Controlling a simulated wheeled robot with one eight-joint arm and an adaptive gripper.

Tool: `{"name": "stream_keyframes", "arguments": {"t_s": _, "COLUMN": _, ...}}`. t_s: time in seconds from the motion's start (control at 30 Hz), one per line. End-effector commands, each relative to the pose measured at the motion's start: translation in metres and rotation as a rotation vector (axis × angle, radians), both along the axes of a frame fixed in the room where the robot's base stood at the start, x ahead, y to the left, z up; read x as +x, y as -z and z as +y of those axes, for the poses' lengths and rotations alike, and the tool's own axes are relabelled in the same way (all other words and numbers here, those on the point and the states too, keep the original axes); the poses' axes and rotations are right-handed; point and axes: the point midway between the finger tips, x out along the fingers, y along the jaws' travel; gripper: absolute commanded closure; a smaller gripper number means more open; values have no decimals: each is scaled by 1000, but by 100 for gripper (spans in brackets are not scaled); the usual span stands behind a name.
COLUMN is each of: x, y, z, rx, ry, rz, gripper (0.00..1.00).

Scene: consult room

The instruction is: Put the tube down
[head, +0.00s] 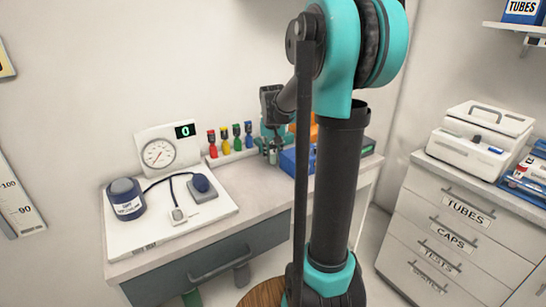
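My gripper (270,152) is small and far off at the back of the desk, pointing down, partly hidden by my own arm. I cannot tell whether its fingers are open or shut, or whether a tube is between them. Several tubes or bottles with coloured caps stand upright in a row in a white rack along the wall, just left of my gripper: a red one (212,144), a yellow one (225,141), a green one (237,138) and a blue one (249,135).
A blood pressure monitor with a dial (158,153), its cuff (126,198) and its tubing lie on a white tray (150,232) on the left of the desk. A blue box (289,161) stands right of my gripper. A drawer cabinet (462,222) carries a white case (474,140) at right.

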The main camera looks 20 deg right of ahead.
Motion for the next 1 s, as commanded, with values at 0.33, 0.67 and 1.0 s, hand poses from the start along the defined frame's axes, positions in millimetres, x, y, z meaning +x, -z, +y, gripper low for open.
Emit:
{"name": "stream_keyframes", "arguments": {"t_s": 0.33, "x": 0, "y": 0, "z": 0, "rx": 0, "ry": 0, "rz": 0, "gripper": 100}}
{"name": "stream_keyframes", "arguments": {"t_s": 0.67, "x": 0, "y": -6, "z": 0, "rx": 0, "ry": 0, "rz": 0, "gripper": 100}}
{"name": "stream_keyframes", "arguments": {"t_s": 1.0, "x": 0, "y": -66, "z": 0, "rx": 0, "ry": 0, "rz": 0, "gripper": 100}}
